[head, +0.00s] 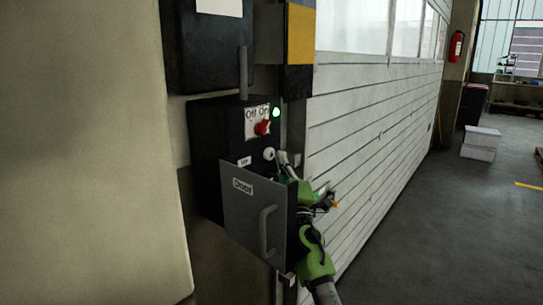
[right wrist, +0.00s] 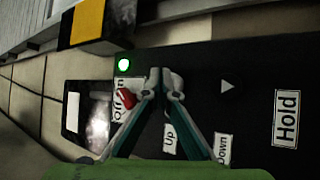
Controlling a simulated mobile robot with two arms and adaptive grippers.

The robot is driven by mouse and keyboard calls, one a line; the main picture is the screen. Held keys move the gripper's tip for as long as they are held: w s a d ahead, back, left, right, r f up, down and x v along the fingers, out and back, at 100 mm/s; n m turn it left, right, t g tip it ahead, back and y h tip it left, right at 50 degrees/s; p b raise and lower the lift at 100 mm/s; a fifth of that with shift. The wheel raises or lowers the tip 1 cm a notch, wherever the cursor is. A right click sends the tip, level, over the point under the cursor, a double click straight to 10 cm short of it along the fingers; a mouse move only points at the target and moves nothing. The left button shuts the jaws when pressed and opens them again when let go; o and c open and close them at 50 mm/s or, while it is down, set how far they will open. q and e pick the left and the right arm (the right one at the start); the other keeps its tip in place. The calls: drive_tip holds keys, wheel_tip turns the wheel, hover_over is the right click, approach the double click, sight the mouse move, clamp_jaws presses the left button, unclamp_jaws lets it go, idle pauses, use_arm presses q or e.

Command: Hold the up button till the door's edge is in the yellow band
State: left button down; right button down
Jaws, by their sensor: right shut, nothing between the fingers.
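The black control box (head: 222,135) hangs on the wall, with a flap marked "Door" (head: 243,215) standing open in front of it. In the right wrist view the "Up" label (right wrist: 170,138) lies below the fingertips, and a pale round button (right wrist: 175,80) is partly hidden behind them. My right gripper (right wrist: 160,74) is shut and empty, its tips at that button; contact cannot be told. In the head view it reaches behind the flap (head: 285,160). The white panelled door (head: 375,130) stands to the right. The yellow band (head: 301,35) is on the post above. My left gripper is out of view.
A green lamp (head: 276,112) glows above a red switch (head: 262,128) at the "Off On" label. The "Down" label (right wrist: 222,148) and a triangle-marked button (right wrist: 227,86) lie beside "Up". White boxes (head: 481,143) stand far right; the floor between is open.

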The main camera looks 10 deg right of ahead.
drive_tip(key=shift+w+a+b, duration=0.3)
drive_tip(key=shift+w+b, duration=0.1)
